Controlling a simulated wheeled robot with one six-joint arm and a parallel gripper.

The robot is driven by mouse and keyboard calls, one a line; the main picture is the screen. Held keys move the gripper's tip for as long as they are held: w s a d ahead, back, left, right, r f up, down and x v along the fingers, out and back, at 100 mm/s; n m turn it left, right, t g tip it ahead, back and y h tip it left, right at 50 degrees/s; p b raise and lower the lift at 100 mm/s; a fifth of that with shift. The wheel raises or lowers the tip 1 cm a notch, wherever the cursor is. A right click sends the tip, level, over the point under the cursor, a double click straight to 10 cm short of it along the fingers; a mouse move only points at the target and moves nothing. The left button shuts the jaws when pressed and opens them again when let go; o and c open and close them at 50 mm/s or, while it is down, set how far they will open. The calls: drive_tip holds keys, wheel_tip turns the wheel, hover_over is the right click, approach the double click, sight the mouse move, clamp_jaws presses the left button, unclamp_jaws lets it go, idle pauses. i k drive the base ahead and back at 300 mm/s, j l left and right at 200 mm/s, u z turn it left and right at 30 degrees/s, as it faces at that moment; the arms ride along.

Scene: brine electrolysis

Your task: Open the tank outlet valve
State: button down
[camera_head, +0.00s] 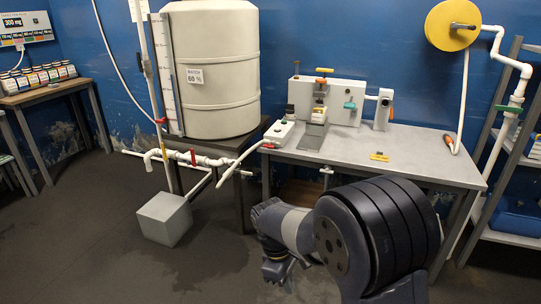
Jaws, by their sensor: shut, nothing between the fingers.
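The large cream tank (222,75) stands on a dark stand at the centre left, with a level scale on its left side and a white label on its front. A white pipe (215,161) runs below and in front of it. A red valve handle (193,157) sits upright on this pipe. My arm reaches in from the lower right, and my gripper (278,271) is low, to the right of and nearer than the red handle, clear of it. The gripper is small and dark here; it is shut and empty.
A grey box (165,219) stands on the floor under the pipe. The grey workbench (420,153) with apparatus is behind my arm. A yellow reel (453,25) hangs on the blue wall. A side table (45,91) with several jars is at the left. Floor at the left is clear.

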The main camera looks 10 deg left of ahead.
sight(194, 164)
drive_tip(key=i+j+u, duration=0.15)
drive_tip(key=i+u, duration=0.2)
drive_tip(key=i, duration=0.25)
drive_tip(key=i+u, duration=0.4)
drive_tip(key=i, duration=0.2)
drive_tip(key=i+l+u, duration=0.35)
drive_tip(key=i, duration=0.2)
drive_tip(key=i+j+z, duration=0.2)
drive_tip(key=i+j, duration=0.15)
drive_tip(key=i+j+z, duration=0.25)
drive_tip(key=i+j, duration=0.2)
drive_tip(key=i+j+z, duration=0.2)
drive_tip(key=i+j, duration=0.25)
drive_tip(key=i+j+z, duration=0.2)
drive_tip(key=i+j, duration=0.15)
drive_tip(key=j, duration=0.25)
